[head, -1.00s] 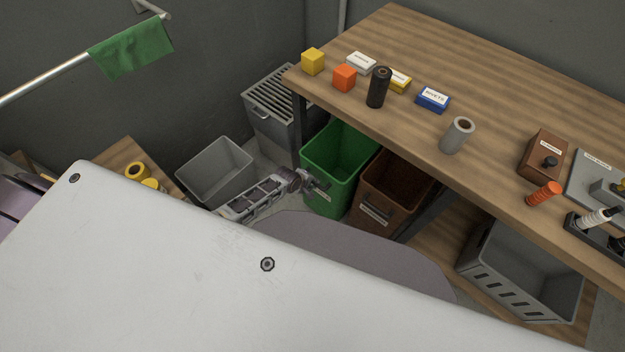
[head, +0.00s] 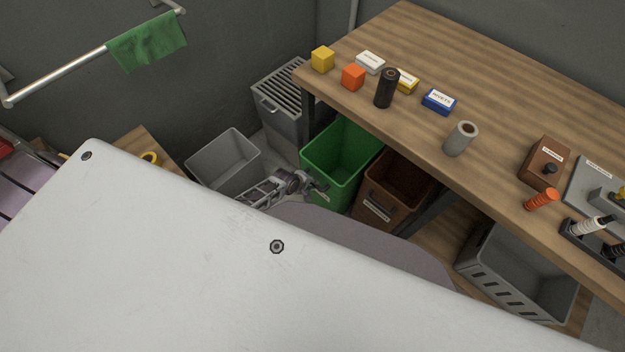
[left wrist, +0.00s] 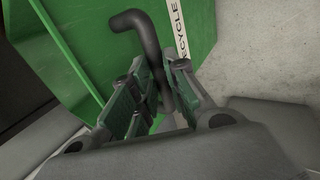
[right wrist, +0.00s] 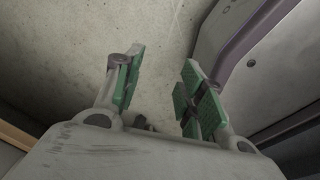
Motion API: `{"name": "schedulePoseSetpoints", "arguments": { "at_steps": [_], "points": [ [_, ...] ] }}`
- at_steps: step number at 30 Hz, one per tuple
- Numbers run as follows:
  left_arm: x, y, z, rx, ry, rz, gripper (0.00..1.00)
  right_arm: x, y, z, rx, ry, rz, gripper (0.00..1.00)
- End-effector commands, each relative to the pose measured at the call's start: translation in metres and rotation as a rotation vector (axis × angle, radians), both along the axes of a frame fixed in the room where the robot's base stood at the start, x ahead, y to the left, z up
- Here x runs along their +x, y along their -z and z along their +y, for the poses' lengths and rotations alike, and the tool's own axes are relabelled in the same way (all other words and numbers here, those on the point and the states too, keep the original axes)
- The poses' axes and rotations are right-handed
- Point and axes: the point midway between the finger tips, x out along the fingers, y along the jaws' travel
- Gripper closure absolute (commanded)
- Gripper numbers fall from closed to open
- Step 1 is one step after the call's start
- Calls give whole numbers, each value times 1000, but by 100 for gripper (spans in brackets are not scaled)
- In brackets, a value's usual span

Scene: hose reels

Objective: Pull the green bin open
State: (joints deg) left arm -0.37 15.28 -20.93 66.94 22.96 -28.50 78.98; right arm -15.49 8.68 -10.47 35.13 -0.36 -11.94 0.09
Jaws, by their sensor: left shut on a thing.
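The green bin (head: 345,150) stands under the left end of the workbench, beside the brown bin, with its open top partly out from under the bench edge. My left gripper (head: 316,187) is at its front face. In the left wrist view, the bin (left wrist: 90,45) has a dark bent handle (left wrist: 150,40) and a white "RECYCLE" label (left wrist: 181,30). My right gripper (right wrist: 163,60) is open and empty above a bare grey floor.
The brown bin (head: 393,205) stands close on the right of the green one. A grey open bin (head: 225,160) and a slatted grey box (head: 283,105) stand to the left. The wooden workbench (head: 480,70) overhangs the bins and carries small items.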

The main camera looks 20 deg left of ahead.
Motion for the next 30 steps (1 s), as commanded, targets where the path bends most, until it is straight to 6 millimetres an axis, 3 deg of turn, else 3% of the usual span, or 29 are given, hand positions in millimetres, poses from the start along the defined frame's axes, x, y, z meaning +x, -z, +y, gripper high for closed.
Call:
{"name": "schedulePoseSetpoints", "arguments": {
  "at_steps": [6, 17, 30],
  "points": [
    [-17, 1, 4, -1, 0, 9, 100, -5, -9, 23, 25, 3, 6, 60],
    [-47, 0, 14, -1, 0, 9, 100, -14, -25, 28, 29, 4, 19, 60],
    [-97, 0, 33, -1, 0, 9, 100, -29, -45, 61, 63, 6, 36, 60]
  ]
}}
